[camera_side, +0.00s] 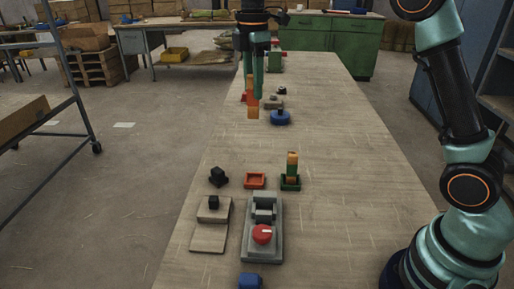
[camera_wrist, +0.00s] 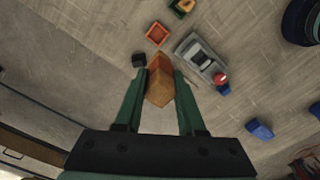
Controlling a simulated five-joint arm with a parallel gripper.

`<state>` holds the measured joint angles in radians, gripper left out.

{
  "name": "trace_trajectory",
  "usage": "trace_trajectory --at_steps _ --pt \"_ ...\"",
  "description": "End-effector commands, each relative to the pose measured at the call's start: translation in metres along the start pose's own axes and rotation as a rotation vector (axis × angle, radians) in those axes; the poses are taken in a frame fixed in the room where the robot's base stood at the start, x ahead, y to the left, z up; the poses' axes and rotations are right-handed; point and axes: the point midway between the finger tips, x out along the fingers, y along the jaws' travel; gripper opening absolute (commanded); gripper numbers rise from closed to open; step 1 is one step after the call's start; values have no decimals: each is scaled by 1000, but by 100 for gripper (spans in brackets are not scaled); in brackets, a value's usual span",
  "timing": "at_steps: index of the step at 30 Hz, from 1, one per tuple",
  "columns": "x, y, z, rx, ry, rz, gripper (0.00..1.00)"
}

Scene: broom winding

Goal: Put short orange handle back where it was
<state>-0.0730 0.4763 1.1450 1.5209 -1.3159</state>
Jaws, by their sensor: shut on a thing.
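My gripper (camera_side: 255,88) is shut on the short orange handle (camera_side: 252,108). The handle hangs upright well above the table, toward the far part of the bench. In the wrist view the handle (camera_wrist: 159,88) sits between the two green fingers of my gripper (camera_wrist: 159,73). A small orange-red tray (camera_side: 255,181) stands empty on the near table; it also shows in the wrist view (camera_wrist: 158,34). Beside it, a green tray (camera_side: 291,186) holds an upright handle (camera_side: 292,165) coloured orange and green.
A grey fixture (camera_side: 263,215) with a red knob (camera_side: 262,234) stands in front of the trays. A black piece (camera_side: 218,176), a wooden block (camera_side: 210,238) and a blue block (camera_side: 250,281) are nearby. The table's middle is clear.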

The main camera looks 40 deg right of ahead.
Motion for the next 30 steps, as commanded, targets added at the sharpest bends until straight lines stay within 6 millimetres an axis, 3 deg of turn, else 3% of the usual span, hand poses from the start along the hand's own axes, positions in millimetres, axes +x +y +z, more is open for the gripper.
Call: trace_trajectory --at_steps 8,21,30 --pt "43 7 7 16 -1 -4 0" --pt "147 7 6 15 -1 -4 0" --pt "176 8 6 15 0 -1 0"
